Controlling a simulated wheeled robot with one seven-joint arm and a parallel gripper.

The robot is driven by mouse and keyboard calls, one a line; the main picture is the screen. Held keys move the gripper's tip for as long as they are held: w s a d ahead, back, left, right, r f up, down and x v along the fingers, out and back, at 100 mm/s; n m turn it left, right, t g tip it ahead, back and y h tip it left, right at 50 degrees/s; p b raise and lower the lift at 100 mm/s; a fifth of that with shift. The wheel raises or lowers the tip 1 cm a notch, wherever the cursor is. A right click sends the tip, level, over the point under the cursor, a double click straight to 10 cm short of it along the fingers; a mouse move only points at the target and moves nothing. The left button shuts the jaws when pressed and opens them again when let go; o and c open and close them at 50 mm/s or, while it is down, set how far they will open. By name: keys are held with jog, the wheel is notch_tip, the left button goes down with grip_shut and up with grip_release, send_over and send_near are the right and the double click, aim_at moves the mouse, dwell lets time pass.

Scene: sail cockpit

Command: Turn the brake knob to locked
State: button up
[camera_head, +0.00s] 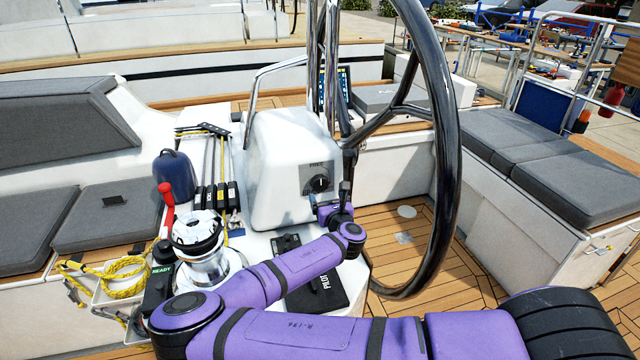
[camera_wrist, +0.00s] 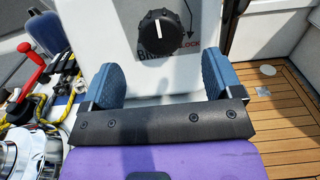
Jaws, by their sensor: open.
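The brake knob (camera_head: 319,183) is a round black dial on a grey plate on the white steering pedestal (camera_head: 275,160). In the wrist view the knob (camera_wrist: 160,34) has a white pointer mark that stands nearly straight up. Red lettering ending in "LOCK" and a curved arrow show at its lower right; the lettering's middle is hidden by the knob. My gripper (camera_wrist: 159,82) is open and empty, its two blue fingers spread wider than the knob. The fingertips lie below the knob in the picture and do not touch it. In the head view my gripper (camera_head: 328,212) is just below the plate.
The large black steering wheel (camera_head: 447,150) stands close to the right of the pedestal. A chrome winch (camera_head: 198,240) and a red-handled lever (camera_head: 167,205) are on the left. Open teak floor (camera_head: 400,255) lies to the right.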

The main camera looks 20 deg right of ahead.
aim_at(321, 185)
jog(key=w, duration=0.8)
jog(key=shift+w, duration=0.2)
jog(key=c, duration=0.9)
